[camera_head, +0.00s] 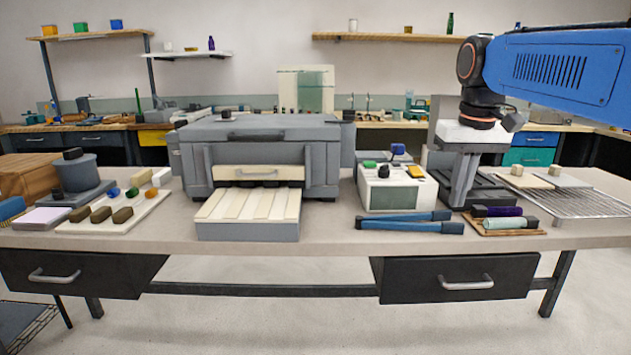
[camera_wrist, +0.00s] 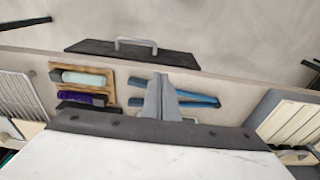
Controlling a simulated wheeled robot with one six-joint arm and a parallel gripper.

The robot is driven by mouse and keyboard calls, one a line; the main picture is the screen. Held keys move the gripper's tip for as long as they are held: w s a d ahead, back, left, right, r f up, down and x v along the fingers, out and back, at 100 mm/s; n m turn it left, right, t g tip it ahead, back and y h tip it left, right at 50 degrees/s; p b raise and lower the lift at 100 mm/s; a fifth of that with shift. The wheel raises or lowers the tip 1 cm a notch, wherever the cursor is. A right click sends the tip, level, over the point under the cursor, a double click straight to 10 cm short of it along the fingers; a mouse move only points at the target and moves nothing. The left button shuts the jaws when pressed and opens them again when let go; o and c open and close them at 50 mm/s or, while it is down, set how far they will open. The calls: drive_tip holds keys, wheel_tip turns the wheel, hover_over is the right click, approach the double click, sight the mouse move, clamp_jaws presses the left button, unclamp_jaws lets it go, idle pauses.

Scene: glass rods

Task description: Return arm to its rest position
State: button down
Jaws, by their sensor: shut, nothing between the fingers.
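My gripper (camera_head: 463,190) hangs pointing down at the right side of the workbench in the head view, below my blue arm. Its fingers are together with nothing between them. In the wrist view my gripper (camera_wrist: 161,100) shows over the bench, with the blue tongs (camera_wrist: 205,99) beside and partly behind it. The blue tongs (camera_head: 410,222) lie on the bench front, left of my gripper. A wooden tray (camera_head: 510,233) with a dark purple rod (camera_head: 497,211) and a pale green rod (camera_head: 505,223) lies right of my gripper. I cannot tell the exact height of the fingertips above the bench.
A grey furnace (camera_head: 260,145) with a ribbed cream front tray (camera_head: 248,206) stands at centre left. A white control box (camera_head: 390,187) stands left of my gripper. A wire rack (camera_head: 590,203) lies at the right. A white board (camera_head: 115,212) holds small pieces at the left.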

drive_tip(key=s+f+t, duration=0.3)
drive_tip(key=s+f, duration=1.8)
drive_tip(key=f, duration=0.2)
drive_tip(key=shift+s+a+f, duration=0.15)
drive_tip(key=shift+f, duration=0.2)
